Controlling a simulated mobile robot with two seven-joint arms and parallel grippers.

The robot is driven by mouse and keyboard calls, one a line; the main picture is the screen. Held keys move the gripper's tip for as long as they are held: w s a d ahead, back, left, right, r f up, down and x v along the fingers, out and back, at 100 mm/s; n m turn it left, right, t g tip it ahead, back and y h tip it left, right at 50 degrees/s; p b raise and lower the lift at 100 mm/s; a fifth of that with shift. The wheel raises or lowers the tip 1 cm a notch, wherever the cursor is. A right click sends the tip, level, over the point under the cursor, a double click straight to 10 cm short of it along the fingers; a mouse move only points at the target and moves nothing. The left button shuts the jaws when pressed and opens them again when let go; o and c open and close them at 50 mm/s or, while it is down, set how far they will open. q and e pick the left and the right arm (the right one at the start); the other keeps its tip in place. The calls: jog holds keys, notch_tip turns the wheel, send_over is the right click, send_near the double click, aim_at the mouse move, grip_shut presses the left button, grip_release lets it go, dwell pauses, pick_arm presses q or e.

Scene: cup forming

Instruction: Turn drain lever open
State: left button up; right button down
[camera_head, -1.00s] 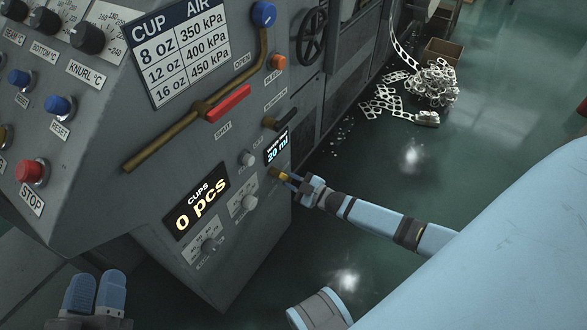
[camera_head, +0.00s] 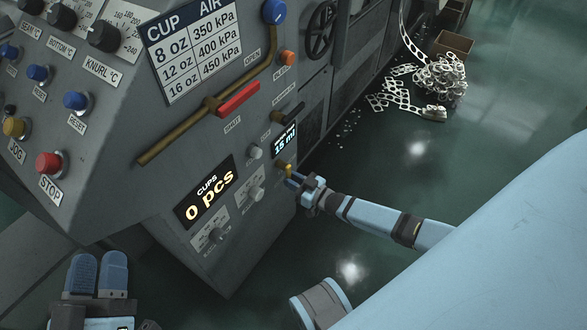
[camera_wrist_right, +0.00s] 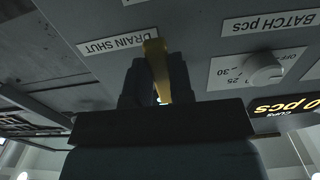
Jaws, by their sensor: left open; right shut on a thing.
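The small brass drain lever (camera_head: 283,165) is low on the front panel of the grey machine, just below a small blue-lit display (camera_head: 285,143) reading about 15 ml. My right gripper (camera_head: 293,180) is shut on it. In the right wrist view the yellow lever (camera_wrist_right: 156,62) lies between the dark fingers (camera_wrist_right: 156,90), which hide part of it. The label DRAIN SHUT (camera_wrist_right: 116,42) appears upside down beside the lever's tip. My left gripper (camera_head: 98,275) is open and empty at the lower left, away from the panel.
A red-handled brass lever (camera_head: 238,99) is higher up. Scrap strips (camera_head: 440,80) lie on the floor at the back. The floor right of the machine is open.

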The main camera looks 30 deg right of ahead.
dwell(0.3)
jog(key=c, duration=1)
grip_release()
pick_arm(q)
jog(key=f+p, duration=0.1)
jog(key=a+f+g+y+p, duration=0.1)
jog(key=f, duration=0.1)
jog(key=a+f+g+y+p, duration=0.1)
jog(key=f, duration=0.1)
jog(key=shift+w+f, duration=0.15)
pick_arm(e)
jog(key=v, duration=1.4)
